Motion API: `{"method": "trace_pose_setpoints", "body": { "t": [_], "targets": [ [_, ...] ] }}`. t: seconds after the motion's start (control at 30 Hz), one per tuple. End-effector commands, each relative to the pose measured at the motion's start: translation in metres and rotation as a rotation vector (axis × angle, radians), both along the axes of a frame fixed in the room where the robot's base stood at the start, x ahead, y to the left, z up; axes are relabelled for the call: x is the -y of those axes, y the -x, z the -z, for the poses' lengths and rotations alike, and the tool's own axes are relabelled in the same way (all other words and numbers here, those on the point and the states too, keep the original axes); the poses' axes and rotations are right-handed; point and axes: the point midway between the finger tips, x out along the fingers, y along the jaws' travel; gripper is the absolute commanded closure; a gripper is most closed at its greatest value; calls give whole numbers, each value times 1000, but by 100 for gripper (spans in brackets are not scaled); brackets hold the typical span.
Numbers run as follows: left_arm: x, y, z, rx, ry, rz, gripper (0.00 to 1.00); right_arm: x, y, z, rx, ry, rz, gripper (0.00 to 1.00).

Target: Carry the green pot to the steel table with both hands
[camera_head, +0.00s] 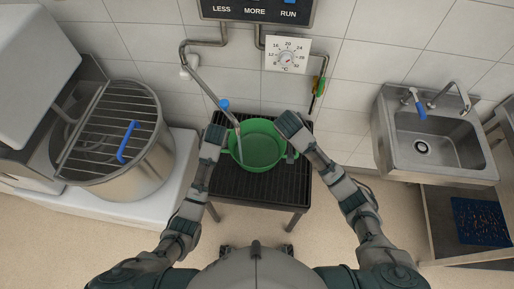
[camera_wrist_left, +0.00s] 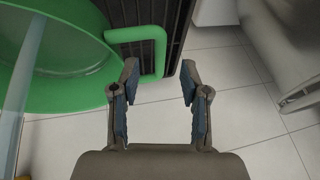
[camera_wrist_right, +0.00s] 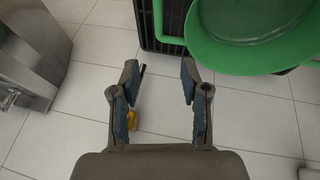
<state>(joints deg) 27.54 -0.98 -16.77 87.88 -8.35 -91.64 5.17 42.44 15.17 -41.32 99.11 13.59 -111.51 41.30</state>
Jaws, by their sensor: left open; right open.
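The green pot (camera_head: 262,139) sits on a black slatted stand (camera_head: 258,188) below the wall pipes. My left gripper (camera_wrist_left: 158,76) is open at the pot's left side. In the left wrist view one loop handle (camera_wrist_left: 157,40) of the pot reaches down between its fingertips, with no grip closed on it. My right gripper (camera_wrist_right: 158,70) is open and empty at the pot's right side. In the right wrist view the other handle (camera_wrist_right: 159,22) lies just beyond its fingertips. The fingers are hard to make out in the head view.
A pipe with a blue knob (camera_head: 224,104) slants down over the pot. A large steel vat (camera_head: 150,165) with a grate stands left. A steel sink (camera_head: 421,148) is on the right wall. A table below it holds a blue mat (camera_head: 480,220). Floor in front is open.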

Motion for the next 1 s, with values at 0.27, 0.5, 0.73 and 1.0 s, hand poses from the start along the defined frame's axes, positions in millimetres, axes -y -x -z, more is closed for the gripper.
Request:
{"method": "trace_pose_setpoints", "body": {
  "t": [0.27, 0.5, 0.73, 1.0],
  "targets": [
    [0, -1, 0, -1, 0, 0, 54, 0, -1, 0, 0, 1, 2, 55],
    [-1, -4, 8, -2, 0, 0, 54, 5, -7, 17, -2, 3, 3, 55],
    [-4, -11, 25, -2, 0, -1, 54, 16, -23, 57, -2, 4, 3, 55],
    [-8, -21, 46, -2, -1, -2, 54, 28, -42, 105, -1, 3, 3, 55]
  ]
}}
